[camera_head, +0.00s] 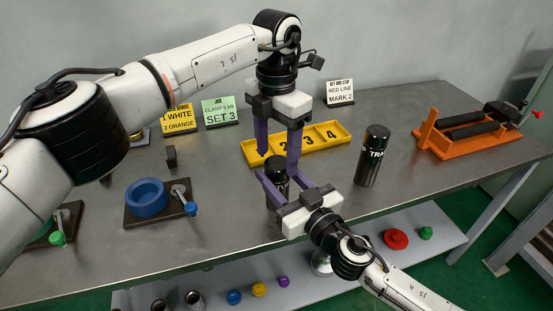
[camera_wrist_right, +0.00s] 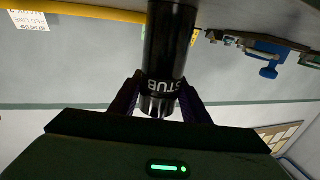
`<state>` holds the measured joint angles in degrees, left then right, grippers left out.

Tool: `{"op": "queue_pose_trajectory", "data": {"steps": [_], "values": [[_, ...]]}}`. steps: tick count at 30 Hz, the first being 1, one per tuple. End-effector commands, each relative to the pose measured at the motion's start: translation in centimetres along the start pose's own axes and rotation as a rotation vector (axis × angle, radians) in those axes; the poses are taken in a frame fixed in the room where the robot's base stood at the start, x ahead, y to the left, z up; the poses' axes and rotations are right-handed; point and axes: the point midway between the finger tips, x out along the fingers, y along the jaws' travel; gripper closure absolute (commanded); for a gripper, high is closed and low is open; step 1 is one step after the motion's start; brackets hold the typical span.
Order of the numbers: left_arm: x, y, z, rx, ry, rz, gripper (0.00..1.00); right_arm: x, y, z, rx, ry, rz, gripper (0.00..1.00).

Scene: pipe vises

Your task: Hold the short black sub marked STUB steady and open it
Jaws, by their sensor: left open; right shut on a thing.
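The short black sub marked STUB (camera_head: 277,166) stands upright near the front middle of the bench (camera_head: 345,226). In the right wrist view the black sub (camera_wrist_right: 170,40) shows its white STUB lettering and fluted end. My right gripper (camera_head: 273,184) comes in from the front right and is shut on the sub's body, a purple finger on each side. My left gripper (camera_head: 278,160) points down from above, open, with its purple fingers apart over the sub's top. I cannot tell whether its fingers touch the sub, or whether the sub rests on the bench.
A taller black cylinder marked TRA (camera_head: 373,157) stands to the right. A yellow numbered tray (camera_head: 335,138) lies behind. A blue ring vise (camera_head: 147,197) is on the left and an orange roller stand (camera_head: 468,132) on the far right. Sign cards stand at the back.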

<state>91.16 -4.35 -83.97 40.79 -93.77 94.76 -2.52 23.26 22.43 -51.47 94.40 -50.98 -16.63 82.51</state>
Motion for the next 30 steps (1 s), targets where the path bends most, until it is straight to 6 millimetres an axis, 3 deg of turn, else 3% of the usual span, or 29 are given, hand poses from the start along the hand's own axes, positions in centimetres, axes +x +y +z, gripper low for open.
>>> {"op": "queue_pose_trajectory", "data": {"steps": [7, 18, 23, 30], "values": [[-2.0, 0.0, 0.0, 0.032, -0.001, -0.001, 0.42, 0.0, -0.1, 0.1, 0.0, -0.002, -0.001, 1.0], [-4.9, -0.1, 0.1, 0.402, -0.002, -0.001, 0.42, 0.0, -0.1, 0.1, 0.0, -0.001, -0.002, 1.0], [-3.6, -0.1, 0.0, 0.431, 0.001, -0.003, 0.42, 0.0, -0.1, 0.1, 0.001, -0.001, -0.003, 1.0], [0.2, -0.1, 0.0, 0.428, 0.001, -0.003, 0.42, 0.0, -0.2, 0.1, 0.001, -0.001, -0.003, 1.0]]}}
